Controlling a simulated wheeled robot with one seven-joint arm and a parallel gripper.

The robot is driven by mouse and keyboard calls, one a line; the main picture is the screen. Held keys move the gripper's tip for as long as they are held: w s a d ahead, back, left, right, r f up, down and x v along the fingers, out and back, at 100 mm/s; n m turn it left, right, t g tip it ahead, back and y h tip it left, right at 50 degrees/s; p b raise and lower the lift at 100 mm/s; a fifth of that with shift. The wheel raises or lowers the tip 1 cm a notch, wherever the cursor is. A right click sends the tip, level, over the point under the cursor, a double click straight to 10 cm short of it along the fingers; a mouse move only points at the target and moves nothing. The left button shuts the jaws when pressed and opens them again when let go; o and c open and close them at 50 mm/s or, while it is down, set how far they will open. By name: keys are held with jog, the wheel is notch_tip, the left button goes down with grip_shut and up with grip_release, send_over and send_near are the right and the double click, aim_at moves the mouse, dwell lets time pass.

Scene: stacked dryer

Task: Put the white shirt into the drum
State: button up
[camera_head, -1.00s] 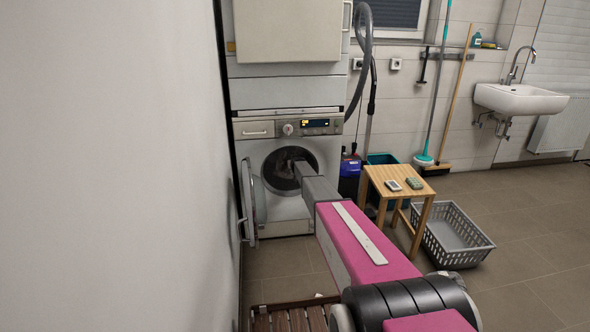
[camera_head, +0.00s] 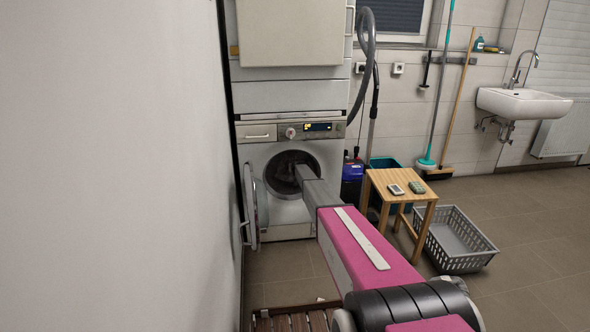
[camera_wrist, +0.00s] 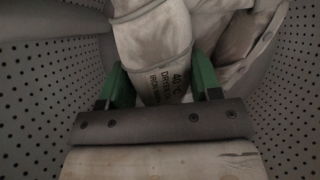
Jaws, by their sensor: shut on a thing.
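The drum (camera_head: 281,172) of the lower machine shows in the head view, with its round door (camera_head: 251,198) swung open to the left. My arm reaches through the opening, so my gripper's tips are hidden there. In the wrist view the perforated drum wall (camera_wrist: 40,110) surrounds my gripper (camera_wrist: 160,82). Its green fingers are shut on the white shirt (camera_wrist: 150,35), with a fold carrying dark print between them. The shirt looks greyish in the dim light and lies bunched ahead of the fingers, inside the drum. The rest of it runs out of view at the top.
A wooden stool (camera_head: 406,184) with two small items on top stands right of the machine. A grey basket (camera_head: 456,241) sits on the floor beside it. A white wall (camera_head: 115,160) runs close along the left. Open floor lies at the right.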

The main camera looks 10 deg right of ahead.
jog(key=o, duration=1.1)
jog(key=s+a+r+g, duration=0.1)
jog(key=s+r+g, duration=0.2)
jog(key=s, duration=2.3)
jog(key=s+a+r+g, duration=0.1)
jog(key=s+r+g, duration=0.2)
jog(key=s, duration=2.4)
jog(key=s+a+r+g, duration=0.1)
jog(key=s+r+g, duration=0.3)
jog(key=s, duration=2.2)
jog(key=shift+s+a+g, duration=0.25)
jog(key=shift+a+g, duration=0.1)
jog(key=shift+g, duration=0.75)
